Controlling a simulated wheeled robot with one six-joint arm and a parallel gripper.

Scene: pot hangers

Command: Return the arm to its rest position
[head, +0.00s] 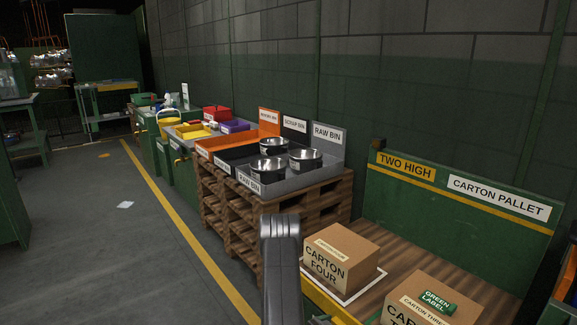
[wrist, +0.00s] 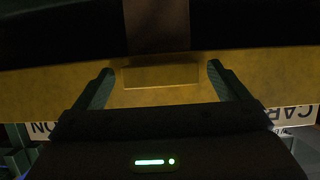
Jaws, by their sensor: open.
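My gripper (wrist: 161,75) shows in the wrist view with its two fingers spread apart and nothing between them that I can see held. A dull yellow band (wrist: 60,95) with a small raised block (wrist: 160,75) lies beyond the fingers; I cannot tell what it belongs to or how far it is. In the head view my grey arm link (head: 281,265) stands upright at the bottom centre, in front of the pallet area. The gripper itself does not show there.
Carton four (head: 340,257) and carton three (head: 430,305) sit on the carton pallet, right of my arm; a green label block (head: 439,302) lies on carton three. Beyond stand a grey raw bin (head: 332,171) with metal pots (head: 305,159) and wooden pallets (head: 235,225).

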